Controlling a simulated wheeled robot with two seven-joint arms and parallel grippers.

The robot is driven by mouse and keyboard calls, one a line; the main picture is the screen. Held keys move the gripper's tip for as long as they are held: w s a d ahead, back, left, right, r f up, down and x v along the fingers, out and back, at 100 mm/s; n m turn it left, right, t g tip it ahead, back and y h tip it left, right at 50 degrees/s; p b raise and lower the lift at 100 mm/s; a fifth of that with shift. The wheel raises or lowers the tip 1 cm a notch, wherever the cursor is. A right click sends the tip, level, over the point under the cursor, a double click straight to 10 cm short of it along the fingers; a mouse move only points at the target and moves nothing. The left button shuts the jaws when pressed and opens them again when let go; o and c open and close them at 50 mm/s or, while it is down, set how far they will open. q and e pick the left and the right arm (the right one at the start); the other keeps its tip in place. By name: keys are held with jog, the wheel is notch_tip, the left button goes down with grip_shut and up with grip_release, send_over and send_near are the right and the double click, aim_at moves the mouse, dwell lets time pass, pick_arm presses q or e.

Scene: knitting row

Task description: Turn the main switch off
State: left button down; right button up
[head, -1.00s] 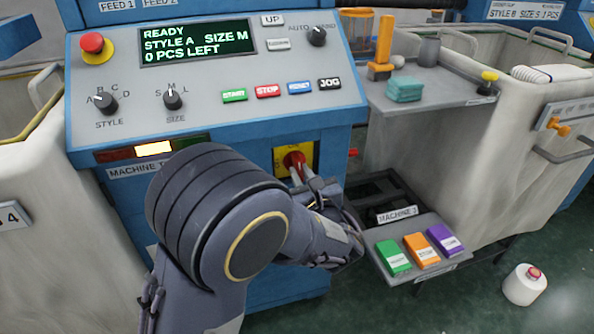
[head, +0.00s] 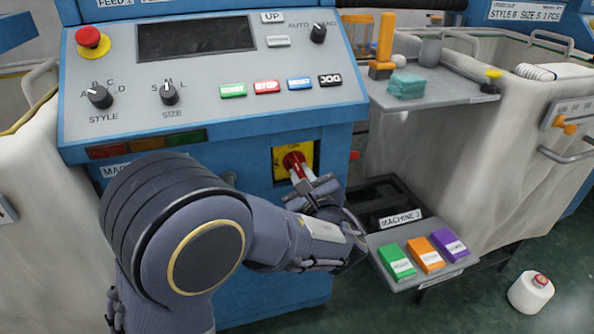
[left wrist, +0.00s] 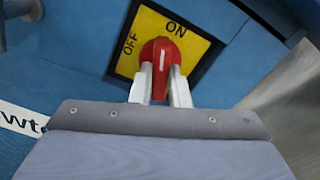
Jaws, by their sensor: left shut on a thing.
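The main switch is a red knob (head: 294,160) on a yellow plate (head: 280,152) on the blue front of the machine. My left gripper (head: 303,180) is shut on it. In the left wrist view, the pale fingers (left wrist: 160,90) lie on either side of the red knob (left wrist: 161,52). Its white mark points straight up in that picture, with ON above and slightly right, OFF to the left. I cannot tell if it sits exactly on either label. The machine's display (head: 196,38) is dark. My right gripper is not in view.
The lamp strip (head: 147,144) is unlit. A tray with green, orange and purple boxes (head: 425,254) stands close right of my gripper. A grey shelf (head: 440,92) holds a teal stack (head: 408,85).

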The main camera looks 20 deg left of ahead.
pick_arm(q)
jog(key=shift+f+n+b, duration=0.1)
jog(key=shift+n+b, duration=0.3)
jog(key=shift+b, duration=0.2)
jog(key=shift+n+b, duration=1.6)
jog(key=shift+b, duration=0.4)
jog(key=shift+n, duration=0.3)
